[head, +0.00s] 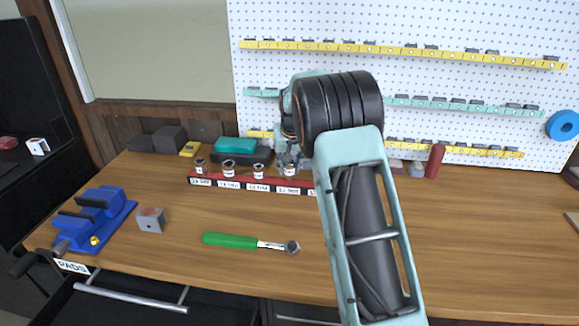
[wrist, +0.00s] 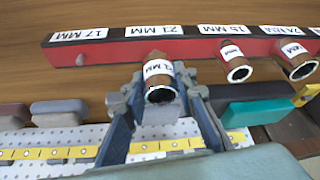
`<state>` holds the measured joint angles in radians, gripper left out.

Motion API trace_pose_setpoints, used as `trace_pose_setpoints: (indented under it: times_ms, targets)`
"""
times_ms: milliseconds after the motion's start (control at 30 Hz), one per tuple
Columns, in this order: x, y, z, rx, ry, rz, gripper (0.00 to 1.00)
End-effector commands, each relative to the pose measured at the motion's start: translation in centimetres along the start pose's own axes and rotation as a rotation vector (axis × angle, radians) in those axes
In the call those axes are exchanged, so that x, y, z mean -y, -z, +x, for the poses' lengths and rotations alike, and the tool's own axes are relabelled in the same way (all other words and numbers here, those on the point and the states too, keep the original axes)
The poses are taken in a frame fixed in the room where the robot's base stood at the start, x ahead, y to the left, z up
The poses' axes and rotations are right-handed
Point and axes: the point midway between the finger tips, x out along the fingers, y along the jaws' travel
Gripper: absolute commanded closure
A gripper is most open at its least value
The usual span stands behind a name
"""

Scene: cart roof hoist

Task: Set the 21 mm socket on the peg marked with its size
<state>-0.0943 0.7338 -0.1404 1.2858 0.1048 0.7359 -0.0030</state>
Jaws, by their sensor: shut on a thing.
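My gripper (wrist: 163,108) is shut on a brown socket (wrist: 160,75), whose white band appears to read 21 MM. In the head view this socket (head: 290,171) is upright over the red rail. The red rail (wrist: 110,51) carries size labels, and the socket is directly at the 21 MM label (wrist: 154,31). The peg there is hidden behind the socket, so I cannot tell whether the socket is seated on it or just above it. In the head view my gripper (head: 288,158) is partly hidden by my arm.
Sockets stand at the neighbouring 15 MM (wrist: 236,68) and 24 MM (wrist: 299,64) places. The 17 MM peg (wrist: 82,62) is bare. A teal box (head: 234,145) stands behind the rail. A green-handled ratchet (head: 230,240), a metal block (head: 151,219) and a blue vise (head: 97,212) are in front.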

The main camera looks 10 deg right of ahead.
Motion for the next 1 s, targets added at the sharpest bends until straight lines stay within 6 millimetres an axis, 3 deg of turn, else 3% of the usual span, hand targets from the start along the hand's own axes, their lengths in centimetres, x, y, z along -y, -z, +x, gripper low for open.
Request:
trace_pose_setpoints:
  times_ms: [933, 967, 1000]
  targets:
    - [0.0, -0.9, 2.3, -0.001, 0.0, 0.0, 1.0]
    - [0.0, -0.9, 2.3, -0.001, 0.0, 0.0, 0.73]
    - [0.0, -0.9, 2.2, -0.001, 0.0, 0.0, 0.69]
